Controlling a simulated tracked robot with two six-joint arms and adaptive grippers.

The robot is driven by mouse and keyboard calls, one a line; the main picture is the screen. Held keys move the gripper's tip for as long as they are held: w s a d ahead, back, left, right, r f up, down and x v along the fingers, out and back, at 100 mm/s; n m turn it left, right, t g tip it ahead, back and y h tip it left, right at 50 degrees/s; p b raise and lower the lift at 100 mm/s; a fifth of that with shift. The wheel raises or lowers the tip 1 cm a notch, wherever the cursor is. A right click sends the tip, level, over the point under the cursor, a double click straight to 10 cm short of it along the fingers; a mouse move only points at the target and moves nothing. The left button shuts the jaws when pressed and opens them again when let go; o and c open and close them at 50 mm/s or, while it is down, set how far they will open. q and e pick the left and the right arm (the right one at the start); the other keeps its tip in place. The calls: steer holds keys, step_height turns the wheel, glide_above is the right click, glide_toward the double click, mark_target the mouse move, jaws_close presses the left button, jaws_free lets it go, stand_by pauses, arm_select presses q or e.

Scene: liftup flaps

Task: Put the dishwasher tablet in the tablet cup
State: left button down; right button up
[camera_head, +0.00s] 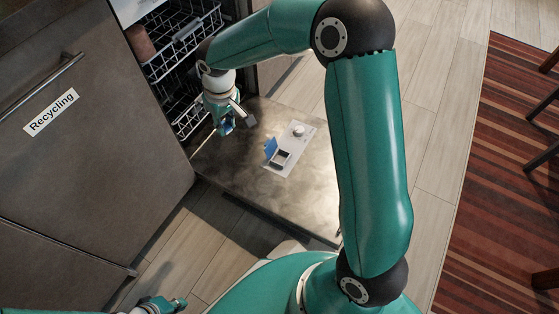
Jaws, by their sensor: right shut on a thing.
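My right gripper (229,126) is above the left part of the lowered dishwasher door (310,200). It is shut on the dishwasher tablet, a small dark-blue piece (227,127) at its fingertips, mostly hidden. The tablet cup (282,157) is a dark opening in the pale dispenser panel on the door. Its blue lid (271,147) stands open on the cup's left side. The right gripper is to the upper left of the cup, apart from it. My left gripper (172,305) is at the bottom edge, far from the door; its finger opening is unclear.
A round white cap (298,130) sits on the panel beyond the cup. Dishwasher racks (180,50) are open behind the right gripper. A cabinet labelled Recycling (80,120) stands left. A striped rug (500,180) and chair legs are right.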

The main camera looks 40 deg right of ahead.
steer(key=s+d+f+n+p, duration=0.15)
steer(key=d+f, duration=0.25)
steer(key=d, duration=0.4)
steer(key=s+d+f+n+p, duration=0.1)
steer(key=s+d+f, duration=0.2)
steer(key=d, duration=0.6)
steer(key=shift+w+a+f+b, duration=0.1)
steer(key=shift+f+b, duration=1.9)
steer(key=shift+f, duration=3)
steer(key=shift+a+f+b, duration=0.1)
steer(key=shift+f+b, duration=1.9)
steer(key=shift+f, duration=2.95)
steer(key=shift+f, duration=0.1)
steer(key=shift+f+b, duration=0.5)
steer(key=shift+b, duration=0.1)
steer(key=o, duration=0.8)
